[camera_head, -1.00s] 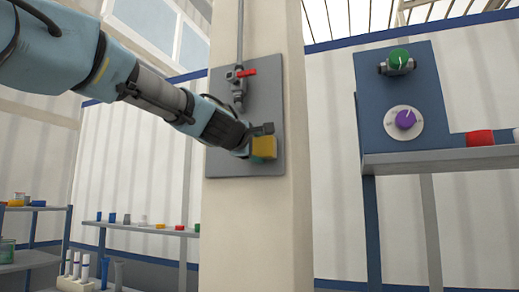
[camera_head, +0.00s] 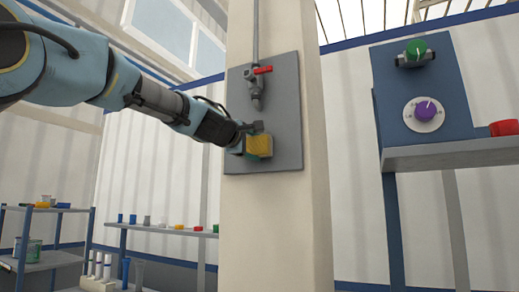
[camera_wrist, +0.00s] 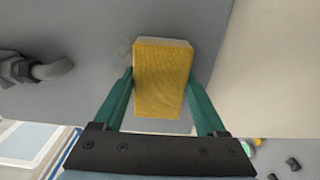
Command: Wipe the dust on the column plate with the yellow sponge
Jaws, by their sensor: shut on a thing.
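The yellow sponge (camera_head: 259,146) is at the lower middle of the grey column plate (camera_head: 288,110), below the valve. My gripper (camera_head: 246,138) is shut on the sponge, and the wrist view shows the sponge (camera_wrist: 162,80) between its two teal fingers. The sponge's far end is against or very near the plate (camera_wrist: 95,85); I cannot tell whether it presses on it. A faint pale dust smudge (camera_wrist: 125,50) shows on the plate just left of the sponge in the wrist view. The sponge hides the plate behind it.
A valve with a red handle (camera_head: 262,70) and a pipe sits on the plate above my gripper; its grey bend (camera_wrist: 45,70) is at the left in the wrist view. A blue panel (camera_head: 425,90) with green and purple knobs stands right of the column. Low shelves stand at left.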

